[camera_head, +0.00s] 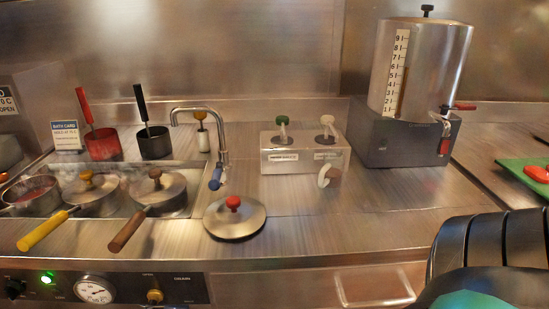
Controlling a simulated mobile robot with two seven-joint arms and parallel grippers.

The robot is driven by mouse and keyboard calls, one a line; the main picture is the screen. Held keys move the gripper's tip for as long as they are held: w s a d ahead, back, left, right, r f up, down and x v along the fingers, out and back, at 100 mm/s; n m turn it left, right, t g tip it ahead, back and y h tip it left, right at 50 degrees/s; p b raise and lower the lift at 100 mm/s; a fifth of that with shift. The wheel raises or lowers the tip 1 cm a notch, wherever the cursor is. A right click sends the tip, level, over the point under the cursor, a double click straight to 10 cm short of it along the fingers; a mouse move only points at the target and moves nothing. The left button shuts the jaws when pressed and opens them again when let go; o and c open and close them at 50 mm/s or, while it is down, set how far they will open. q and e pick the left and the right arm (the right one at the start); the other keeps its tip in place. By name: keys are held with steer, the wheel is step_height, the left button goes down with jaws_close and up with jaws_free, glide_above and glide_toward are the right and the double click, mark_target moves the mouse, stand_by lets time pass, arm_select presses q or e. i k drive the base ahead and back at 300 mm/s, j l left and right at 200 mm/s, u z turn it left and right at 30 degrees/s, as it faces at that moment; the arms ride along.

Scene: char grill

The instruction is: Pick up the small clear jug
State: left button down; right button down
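I cannot make out a small clear jug in the head view. A large metal tank (432,70) with a numbered level strip and a red-handled tap (445,117) stands on a grey base at the back right. Neither gripper's fingers show. A dark ribbed part with a teal patch fills the lower right corner, and I cannot tell whether it is mine.
Lidded pans (160,187) sit in a bath at left. Red (102,144) and black (154,143) pots stand behind. A loose lid (234,217), faucet (220,150) and two-pump box (305,158) are central. A green board (520,172) lies right. Counter before the tank is clear.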

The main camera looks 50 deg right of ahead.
mark_target(331, 176)
steer(key=z, duration=1.9)
steer(key=i+l, duration=0.1)
steer(key=l, duration=0.5)
steer(key=l+u, duration=0.1)
steer(key=l, duration=0.55)
steer(key=i, duration=0.05)
